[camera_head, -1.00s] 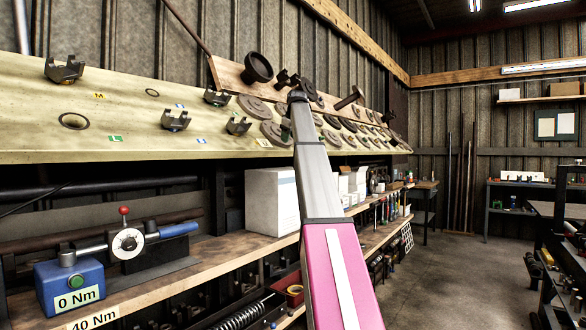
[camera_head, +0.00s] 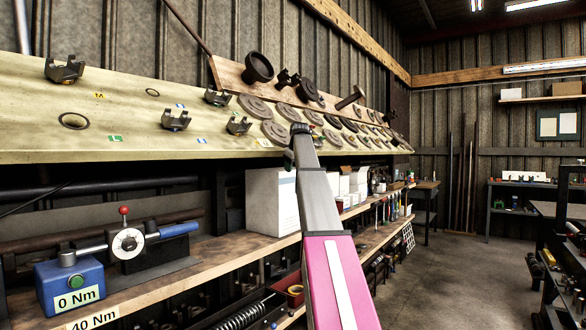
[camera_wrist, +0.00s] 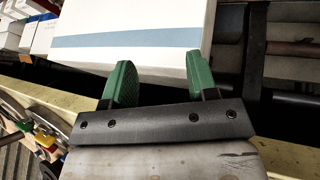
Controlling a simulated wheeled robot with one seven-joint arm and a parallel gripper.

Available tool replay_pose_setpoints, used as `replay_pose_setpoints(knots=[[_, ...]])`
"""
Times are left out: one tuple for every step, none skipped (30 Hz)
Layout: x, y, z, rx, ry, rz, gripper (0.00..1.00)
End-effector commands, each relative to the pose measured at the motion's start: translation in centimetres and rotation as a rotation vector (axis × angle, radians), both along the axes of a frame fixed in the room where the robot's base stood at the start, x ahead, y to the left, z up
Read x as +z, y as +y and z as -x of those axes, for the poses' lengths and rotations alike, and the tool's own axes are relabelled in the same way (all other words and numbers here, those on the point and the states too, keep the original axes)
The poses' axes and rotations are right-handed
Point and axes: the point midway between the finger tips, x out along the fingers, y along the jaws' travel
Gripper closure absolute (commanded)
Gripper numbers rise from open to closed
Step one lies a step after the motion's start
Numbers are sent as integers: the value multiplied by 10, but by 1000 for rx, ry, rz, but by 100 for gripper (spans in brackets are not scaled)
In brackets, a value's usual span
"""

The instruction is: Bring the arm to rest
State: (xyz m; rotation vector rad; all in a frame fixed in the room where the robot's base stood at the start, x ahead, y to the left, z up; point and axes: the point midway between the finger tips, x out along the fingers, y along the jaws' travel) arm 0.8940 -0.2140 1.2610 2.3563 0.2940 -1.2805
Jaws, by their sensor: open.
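My arm reaches forward from the bottom middle of the head view. In the wrist view my gripper (camera_wrist: 160,80) has two green fingers set wide apart. It is open and nothing is between the fingers. A white box with a blue-grey band (camera_wrist: 135,30) lies beyond the fingertips; I cannot tell how large the gap is. The white box also shows on the shelf in the head view (camera_head: 268,205), left of my arm.
The slanted board (camera_head: 45,125) carries several yokes and dark discs. A wooden shelf (camera_head: 200,270) below holds a blue torque tester (camera_head: 65,285) and boxes. A dark stand (camera_head: 560,270) is at the right edge. The floor (camera_head: 440,275) between is clear.

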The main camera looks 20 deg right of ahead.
Motion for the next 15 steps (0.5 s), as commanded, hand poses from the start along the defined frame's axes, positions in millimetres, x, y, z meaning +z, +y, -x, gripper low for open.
replay_pose_setpoints(knots=[[-3,1,0,-1,1,-1,47],[-4,1,0,-2,2,-1,47],[-4,1,0,-2,3,-2,47],[-5,1,0,-2,3,-2,47],[-6,1,0,-3,3,-3,47],[-8,2,0,-4,5,-3,47],[-12,3,1,-5,7,-5,47],[-18,4,1,-6,10,-7,47],[-28,6,3,-11,16,-11,47],[-38,9,4,-14,22,-16,47],[-49,12,6,-18,29,-19,47],[-68,16,8,-26,40,-26,47],[-82,20,10,-32,48,-33,47],[-98,24,12,-38,58,-39,47],[-120,30,16,-49,71,-47,47]])
